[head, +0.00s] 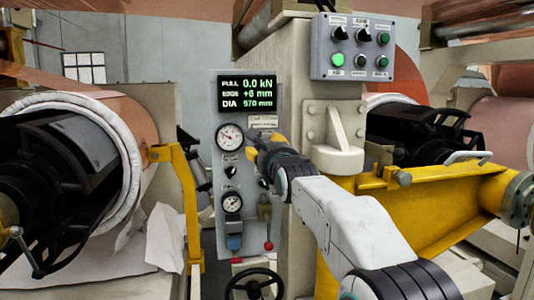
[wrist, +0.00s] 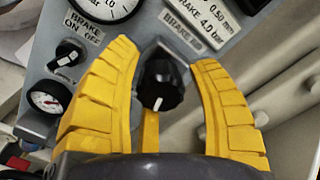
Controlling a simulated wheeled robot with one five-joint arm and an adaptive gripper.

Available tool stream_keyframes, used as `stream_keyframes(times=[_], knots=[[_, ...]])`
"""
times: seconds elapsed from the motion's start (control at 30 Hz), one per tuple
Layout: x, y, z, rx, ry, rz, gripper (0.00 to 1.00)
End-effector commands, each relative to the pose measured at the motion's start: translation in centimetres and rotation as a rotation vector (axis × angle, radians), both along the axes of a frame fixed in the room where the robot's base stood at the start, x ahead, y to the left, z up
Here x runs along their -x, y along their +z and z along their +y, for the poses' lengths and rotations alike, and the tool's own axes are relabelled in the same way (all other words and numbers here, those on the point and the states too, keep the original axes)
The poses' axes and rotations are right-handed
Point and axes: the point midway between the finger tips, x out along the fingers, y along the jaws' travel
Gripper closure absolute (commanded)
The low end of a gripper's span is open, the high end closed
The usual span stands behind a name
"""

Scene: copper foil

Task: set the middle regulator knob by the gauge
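The black regulator knob (wrist: 160,84) with a white pointer mark shows in the wrist view, under a BRAKE label (wrist: 183,29). My gripper (wrist: 165,55) is open, its yellow fingers on either side of the knob, with a clear gap on the right; I cannot tell whether the left finger touches. In the head view my gripper (head: 263,141) is at the panel and hides the knob. The upper round gauge (head: 230,137) is left of it; its needle is too small to read. Only that gauge's lower rim (wrist: 106,10) shows in the wrist view.
A BRAKE ON/OFF switch (wrist: 67,55) and a smaller gauge (wrist: 47,97) lie left of the fingers. A readout (head: 247,93) is above, showing 0.0 kN. Below are a lower gauge (head: 231,202) and a red-knobbed lever (head: 268,246). A yellow beam (head: 440,205) stands right of my arm.

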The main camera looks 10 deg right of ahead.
Motion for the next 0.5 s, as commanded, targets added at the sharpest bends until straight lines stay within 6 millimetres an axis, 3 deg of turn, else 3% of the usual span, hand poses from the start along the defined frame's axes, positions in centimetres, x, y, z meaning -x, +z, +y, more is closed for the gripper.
stream_keyframes(times=[0.1, 0.5], knots=[[-0.01, -0.10, -0.06, 0.000, -0.001, 0.002, 0.35], [0.61, -0.21, -0.12, 0.001, -0.002, 0.006, 0.35]])
